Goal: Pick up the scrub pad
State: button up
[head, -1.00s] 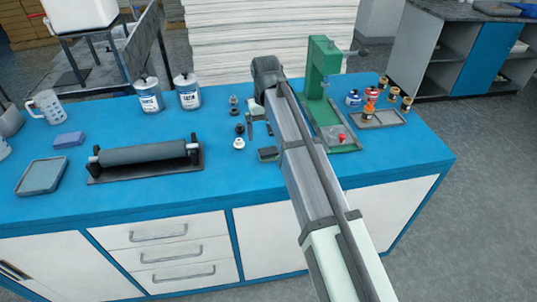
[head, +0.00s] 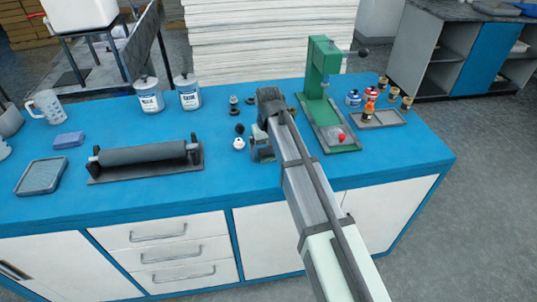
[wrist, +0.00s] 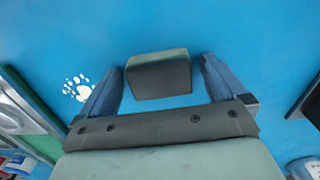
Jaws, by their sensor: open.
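The scrub pad (wrist: 158,80), a dark grey block with a green edge, lies on the blue worktop in the wrist view. My gripper (wrist: 160,68) is open, with one blue-grey finger on each side of the pad. Gaps of blue show between the pad and both fingers, so neither appears to touch it. In the head view, my gripper (head: 262,150) is low at the worktop beside the small round knobs, and my arm and gripper largely hide the pad.
A green press (head: 322,85) stands close right of my gripper. Small knobs (head: 239,143) stand just left, then a roller on a base (head: 145,168). Farther left are a blue sponge (head: 69,139) and a grey tray (head: 42,176). Tins (head: 150,95) stand behind.

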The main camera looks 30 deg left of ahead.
aim_at(268, 151)
jog(key=c, duration=1.1)
jog(key=shift+o, duration=0.2)
jog(key=shift+r, duration=0.15)
notch_tip(268, 151, up, 10)
jog(key=shift+f, duration=0.1)
